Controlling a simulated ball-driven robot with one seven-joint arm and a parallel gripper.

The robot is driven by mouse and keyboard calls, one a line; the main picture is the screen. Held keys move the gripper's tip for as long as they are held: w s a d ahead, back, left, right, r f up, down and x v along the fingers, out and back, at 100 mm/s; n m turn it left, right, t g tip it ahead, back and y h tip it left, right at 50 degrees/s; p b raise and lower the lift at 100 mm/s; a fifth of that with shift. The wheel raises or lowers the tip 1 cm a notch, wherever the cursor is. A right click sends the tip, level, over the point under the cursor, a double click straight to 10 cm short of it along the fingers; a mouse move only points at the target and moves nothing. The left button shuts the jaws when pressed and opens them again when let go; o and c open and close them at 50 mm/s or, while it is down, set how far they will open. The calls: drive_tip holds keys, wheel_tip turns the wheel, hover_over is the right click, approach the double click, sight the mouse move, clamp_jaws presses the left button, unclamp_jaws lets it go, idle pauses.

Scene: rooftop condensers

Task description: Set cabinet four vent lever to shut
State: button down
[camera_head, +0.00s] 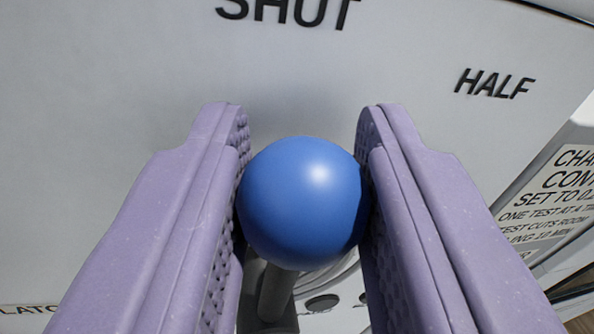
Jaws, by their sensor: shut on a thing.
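The vent lever ends in a blue ball knob (303,203). Its grey shaft (274,292) runs down from the ball toward a round hub, mostly hidden behind the ball and my fingers. My gripper (305,190) has its two purple padded fingers closed on the ball, one on each side. The black word SHUT (287,10) stands on the pale cabinet panel (120,90) above the ball, cut by the top edge. The word HALF (495,84) is to the upper right. In the picture the ball lies below SHUT. The cabinet's number is not visible.
A white sign with black text (548,195) stands at the right edge, partly cut off. A label ending in "LATO" (30,308) shows at the lower left. The panel around the ball looks clear. The panel's dark edge is at the upper right.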

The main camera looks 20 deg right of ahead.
drive_tip(key=shift+s+a+r, duration=0.1)
drive_tip(key=shift+s+r, duration=0.05)
drive_tip(key=shift+r, duration=0.3)
drive_tip(key=c, duration=0.8)
unclamp_jaws()
drive_tip(key=shift+f, duration=0.2)
drive_tip(key=v, duration=0.7)
drive_tip(key=shift+s+a, duration=0.1)
drive_tip(key=shift+s, duration=0.25)
drive_tip(key=s+a+f+y+b, duration=0.1)
drive_tip(key=a+f+b, duration=0.1)
drive_tip(key=a+f, duration=0.1)
drive_tip(key=s+a+f+g+y+b, duration=0.1)
drive_tip(key=a+f+b, duration=0.1)
drive_tip(key=a+f, duration=0.1)
drive_tip(key=s+a+f+y+b, duration=0.1)
drive_tip(key=a+f+y+b, duration=0.1)
drive_tip(key=a, duration=0.3)
drive_tip(key=shift+s+a+f+n+b, duration=0.2)
drive_tip(key=shift+s+f+n+b, duration=0.2)
drive_tip(key=shift+f+b, duration=0.2)
